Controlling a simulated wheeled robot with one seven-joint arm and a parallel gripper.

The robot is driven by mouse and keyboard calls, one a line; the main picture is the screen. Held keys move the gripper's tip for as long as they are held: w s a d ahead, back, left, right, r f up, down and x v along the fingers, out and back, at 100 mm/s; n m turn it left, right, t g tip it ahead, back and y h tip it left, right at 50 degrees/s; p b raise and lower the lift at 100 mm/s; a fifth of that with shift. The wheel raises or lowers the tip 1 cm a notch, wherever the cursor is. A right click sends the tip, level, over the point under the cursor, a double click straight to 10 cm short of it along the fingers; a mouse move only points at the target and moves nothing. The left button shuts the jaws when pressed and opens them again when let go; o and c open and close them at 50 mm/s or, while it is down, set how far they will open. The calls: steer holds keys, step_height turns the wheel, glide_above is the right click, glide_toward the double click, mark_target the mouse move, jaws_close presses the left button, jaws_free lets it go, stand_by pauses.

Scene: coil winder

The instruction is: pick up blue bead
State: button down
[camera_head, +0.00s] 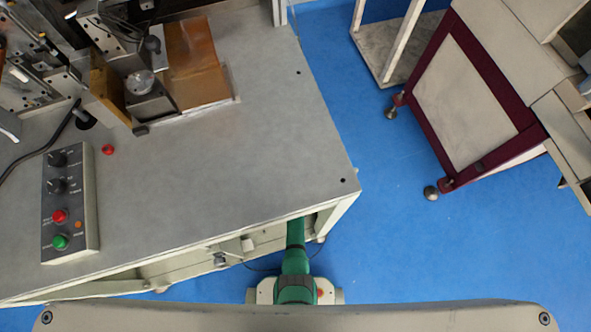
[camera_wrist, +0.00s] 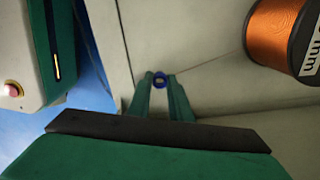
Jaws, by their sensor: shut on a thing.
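The blue bead (camera_wrist: 160,80) is a small dark blue ring. In the wrist view it sits between the two green fingertips of my gripper (camera_wrist: 160,83), which is shut on it. A light grey-beige surface lies behind it; I cannot tell whether the bead touches that surface. In the head view the bead and my gripper are hidden below the edge of the grey bench.
A spool of orange wire (camera_wrist: 278,35) is at the upper right of the wrist view. The grey bench top (camera_head: 235,140) carries a control box (camera_head: 72,200) and winder parts. A dark red-framed machine (camera_head: 475,95) stands to the right, with blue floor between.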

steer(key=s+d+r, duration=0.3)
steer(key=s+r, duration=0.8)
steer(key=s, duration=0.2)
steer(key=shift+s, duration=0.35)
